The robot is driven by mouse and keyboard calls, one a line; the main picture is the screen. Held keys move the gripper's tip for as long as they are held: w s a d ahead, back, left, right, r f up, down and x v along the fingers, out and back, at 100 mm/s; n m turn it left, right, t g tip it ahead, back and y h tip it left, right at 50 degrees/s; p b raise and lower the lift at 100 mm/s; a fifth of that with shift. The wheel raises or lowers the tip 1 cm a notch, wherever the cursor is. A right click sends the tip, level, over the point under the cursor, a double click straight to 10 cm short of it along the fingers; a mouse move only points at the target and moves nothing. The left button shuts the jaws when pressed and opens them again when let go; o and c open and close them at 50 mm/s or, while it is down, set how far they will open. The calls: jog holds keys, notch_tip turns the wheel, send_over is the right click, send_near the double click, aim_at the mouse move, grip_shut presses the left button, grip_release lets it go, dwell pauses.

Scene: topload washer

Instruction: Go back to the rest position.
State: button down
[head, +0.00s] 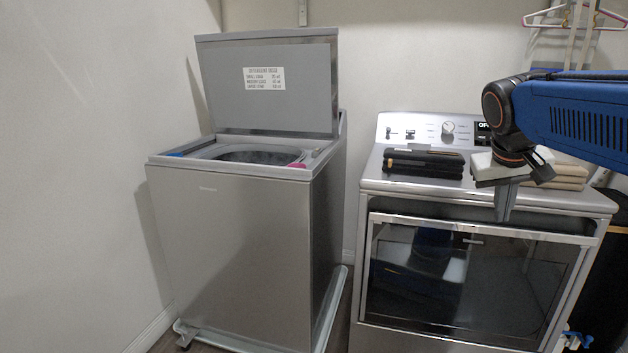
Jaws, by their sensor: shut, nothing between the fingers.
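My gripper (506,205) hangs at the right from my blue arm, fingers pointing down, in front of the dryer's top front edge. It is shut with nothing in it. The topload washer (235,240) stands at the left with its lid (268,95) raised upright. A label (264,79) is on the inside of the lid. The round drum opening (260,157) shows partly; what is inside is hidden by the rim.
A dryer (470,280) with a dark glass door stands to the right. Dark folded cloths (424,163) and beige folded cloths (568,175) lie on its top. Pink and white hangers (560,18) hang at the top right. A narrow gap separates the machines.

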jog(key=s+a+f+y, duration=0.1)
jog(key=s+a+f, duration=0.2)
jog(key=s+f, duration=0.3)
jog(key=s+a+f+n+y, duration=0.1)
jog(key=s+a+f, duration=0.3)
jog(key=s+f, duration=0.3)
jog(key=s+a+f+n+y, duration=0.1)
jog(key=s+a+f, duration=0.2)
jog(key=s+f, duration=0.3)
jog(key=shift+s+a+f+t+y, duration=0.3)
jog(key=shift+f+t, duration=0.1)
jog(key=shift+f, duration=0.25)
